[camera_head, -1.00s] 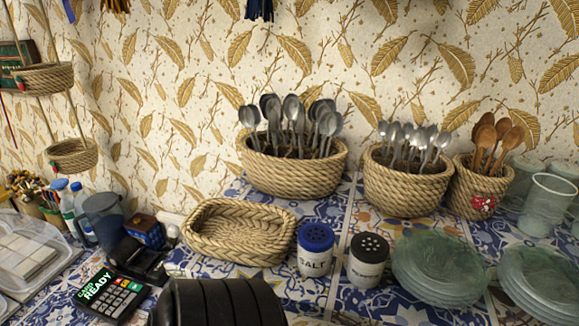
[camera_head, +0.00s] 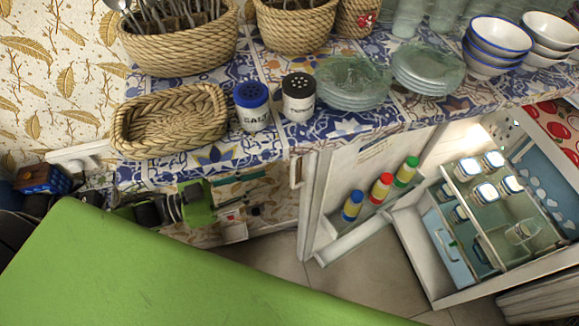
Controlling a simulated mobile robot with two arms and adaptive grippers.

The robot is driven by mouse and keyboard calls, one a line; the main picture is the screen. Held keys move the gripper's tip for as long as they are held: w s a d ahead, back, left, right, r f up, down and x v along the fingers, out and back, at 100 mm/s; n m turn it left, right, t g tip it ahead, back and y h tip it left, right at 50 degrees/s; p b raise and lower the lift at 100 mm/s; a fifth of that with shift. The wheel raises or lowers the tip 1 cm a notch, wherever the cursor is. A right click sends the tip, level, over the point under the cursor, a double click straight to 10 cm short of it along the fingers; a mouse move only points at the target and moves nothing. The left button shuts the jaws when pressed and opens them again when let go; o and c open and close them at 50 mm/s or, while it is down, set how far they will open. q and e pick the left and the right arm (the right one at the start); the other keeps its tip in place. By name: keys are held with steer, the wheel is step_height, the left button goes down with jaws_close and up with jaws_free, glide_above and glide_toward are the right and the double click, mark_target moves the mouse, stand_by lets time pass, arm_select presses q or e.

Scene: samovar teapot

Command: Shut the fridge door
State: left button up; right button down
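The small white fridge (camera_head: 408,225) stands under the counter at the right, with its inside lit and showing jars on a shelf. Its white door (camera_head: 312,185) stands wide open to the left of the fridge body. A handle (camera_head: 296,170) is on the door's left edge, and blue, red and green-capped bottles stand in the door's rack. My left gripper (camera_head: 215,205), a cluster of dark and green parts, is left of the door and apart from it. Its fingers are too small and cluttered to read. My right gripper is not in view.
The tiled counter above holds a flat basket (camera_head: 170,120), a salt shaker (camera_head: 252,108), a pepper shaker (camera_head: 298,95) and glass plates (camera_head: 352,82). Bare floor (camera_head: 375,280) shows below the door. A large green surface (camera_head: 170,270), likely mine, covers the lower left.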

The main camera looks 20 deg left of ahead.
arm_select(q)
steer(key=p, duration=0.1)
glide_above(293, 186)
steer(key=shift+w+a, duration=0.15)
steer(key=shift+w, duration=0.15)
steer(key=shift+c, duration=0.3)
jaws_close()
